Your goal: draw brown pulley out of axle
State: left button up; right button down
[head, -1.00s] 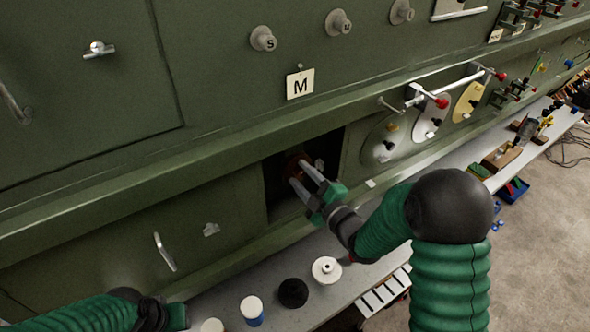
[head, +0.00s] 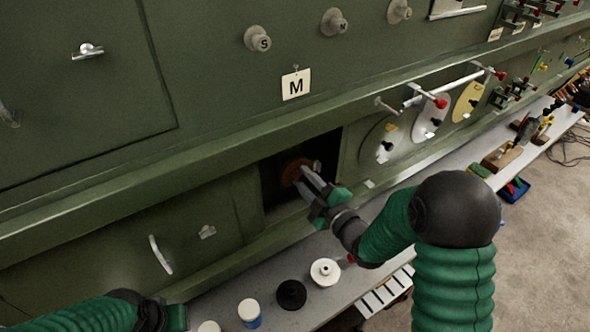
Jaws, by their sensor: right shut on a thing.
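The brown pulley (head: 292,171) shows inside the dark square opening in the green fuselage panel. My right gripper (head: 308,180) reaches into the opening with its two long grey fingers and is shut on the pulley's near right side. The axle is hidden in the dark recess, so I cannot tell whether the pulley is still on it. My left gripper (head: 176,318) is at the bottom left, low in front of the bench, and its fingers are not clear.
A grey bench (head: 334,289) runs below the panel with a white pulley-like part (head: 325,271), a black one (head: 291,294) and a white-capped blue jar (head: 249,312). An M tag (head: 296,85) hangs above the opening. Round covers (head: 382,143) are to its right.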

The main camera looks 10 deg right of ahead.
jog(key=shift+s+d, duration=0.15)
jog(key=shift+s, duration=0.4)
jog(key=shift+b+v, duration=0.4)
jog(key=shift+v, duration=0.55)
jog(key=shift+s, duration=0.1)
jog(key=shift+v, duration=1.5)
